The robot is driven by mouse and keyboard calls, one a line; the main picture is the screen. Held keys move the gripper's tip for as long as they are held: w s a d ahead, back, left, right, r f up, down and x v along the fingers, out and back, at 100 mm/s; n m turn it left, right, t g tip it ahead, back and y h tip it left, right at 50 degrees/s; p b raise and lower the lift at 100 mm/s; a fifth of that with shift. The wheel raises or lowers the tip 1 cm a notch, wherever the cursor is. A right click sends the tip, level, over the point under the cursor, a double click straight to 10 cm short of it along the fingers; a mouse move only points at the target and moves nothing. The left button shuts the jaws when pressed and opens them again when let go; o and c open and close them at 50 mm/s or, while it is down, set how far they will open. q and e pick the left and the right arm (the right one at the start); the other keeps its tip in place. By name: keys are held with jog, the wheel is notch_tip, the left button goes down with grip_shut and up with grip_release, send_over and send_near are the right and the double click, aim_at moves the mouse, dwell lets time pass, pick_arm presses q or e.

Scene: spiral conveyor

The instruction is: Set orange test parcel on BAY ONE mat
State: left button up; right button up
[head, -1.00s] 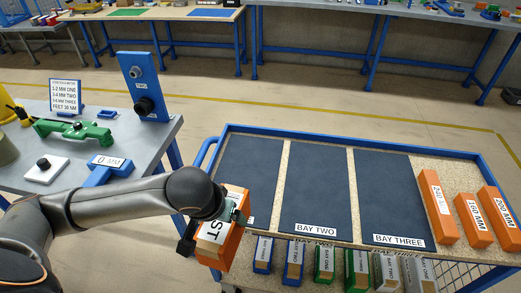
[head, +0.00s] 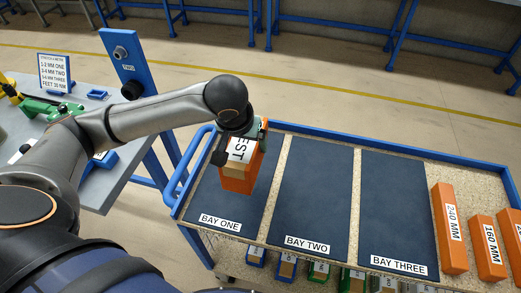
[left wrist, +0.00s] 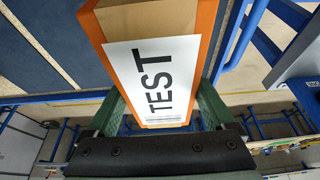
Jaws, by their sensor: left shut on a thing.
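The orange test parcel (head: 240,172) has a white label reading TEST and shows brown on one face. My left gripper (head: 241,140) is shut on it and holds it over the far part of the BAY ONE mat (head: 207,201). The parcel hides part of that mat; whether it touches the mat I cannot tell. In the left wrist view the parcel (left wrist: 205,20) sits between the two green fingers (left wrist: 160,115). The BAY ONE label (head: 220,223) is at the mat's near edge. My right gripper is not in view.
The BAY TWO mat (head: 311,195) and BAY THREE mat (head: 395,205) lie bare to the right. Orange blocks marked 240 MM (head: 449,230) and 160 MM (head: 487,245) stand at the cart's right. A blue rail (head: 340,143) edges the cart. A grey workbench (head: 110,190) is at left.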

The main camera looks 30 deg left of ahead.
pick_arm(q)
jog(key=w+f, duration=0.6)
jog(key=shift+w+d+f+b, duration=0.3)
jog(key=shift+w+d+f, duration=0.05)
jog(key=shift+w, duration=0.05)
jog(key=shift+f, duration=1.45)
jog(key=shift+s+f, duration=0.1)
jog(key=o, duration=1.1)
jog(key=shift+r, duration=0.35)
jog(key=p+v, duration=0.1)
jog(key=v, duration=1)
jog(key=shift+s+r, duration=0.2)
